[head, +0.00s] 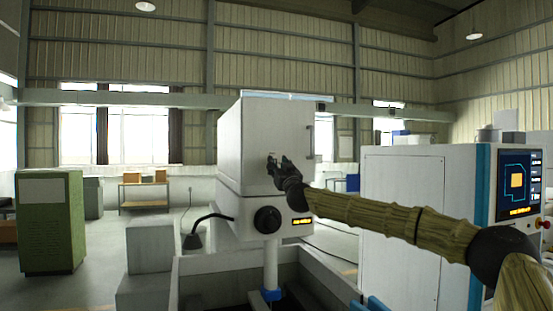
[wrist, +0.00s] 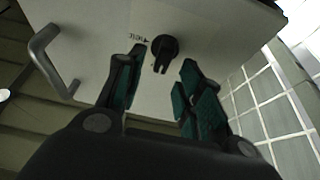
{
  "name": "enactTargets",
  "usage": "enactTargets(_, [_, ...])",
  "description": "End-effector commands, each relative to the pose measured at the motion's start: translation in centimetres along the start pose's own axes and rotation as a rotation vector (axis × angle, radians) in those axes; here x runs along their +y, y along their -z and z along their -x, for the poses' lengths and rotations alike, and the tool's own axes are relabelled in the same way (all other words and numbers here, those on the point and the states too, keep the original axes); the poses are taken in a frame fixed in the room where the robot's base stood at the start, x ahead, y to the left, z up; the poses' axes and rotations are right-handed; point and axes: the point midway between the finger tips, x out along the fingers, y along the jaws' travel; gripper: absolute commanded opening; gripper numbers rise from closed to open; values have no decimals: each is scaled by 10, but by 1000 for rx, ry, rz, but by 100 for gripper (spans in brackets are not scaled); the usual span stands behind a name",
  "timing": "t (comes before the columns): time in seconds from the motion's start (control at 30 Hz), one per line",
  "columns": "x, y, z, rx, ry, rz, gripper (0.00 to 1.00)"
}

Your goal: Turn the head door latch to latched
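The head door latch (wrist: 163,50) is a small black knob with a forked end on the white door (wrist: 210,25). A partly readable marking with a small arrow is printed beside it. My gripper (wrist: 161,66) is open. Its green-padded fingers are apart, one on each side of the latch in the wrist view, with nothing held; I cannot tell if they touch it. In the head view, my gripper (head: 274,160) is at the face of the white head box (head: 240,145), and the latch is mostly hidden there.
A bar handle shows on the door in the wrist view (wrist: 48,60) and in the head view (head: 309,142). A white cabinet with a screen (head: 518,186) stands at right.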

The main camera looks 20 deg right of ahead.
Motion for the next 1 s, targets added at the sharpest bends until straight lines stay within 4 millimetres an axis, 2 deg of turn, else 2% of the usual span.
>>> enactTargets(0.1, [0, 2, -13, 0, -1, 0, 37])
enactTargets(0.23, [0, 1, -20, 0, 0, -1, 37])
enactTargets(0.63, [1, 0, -23, 0, -1, 0, 37])
enactTargets(0.8, [1, 0, -23, 0, -1, 0, 6])
enactTargets(1.0, [1, 0, -23, 1, -2, -1, 4])
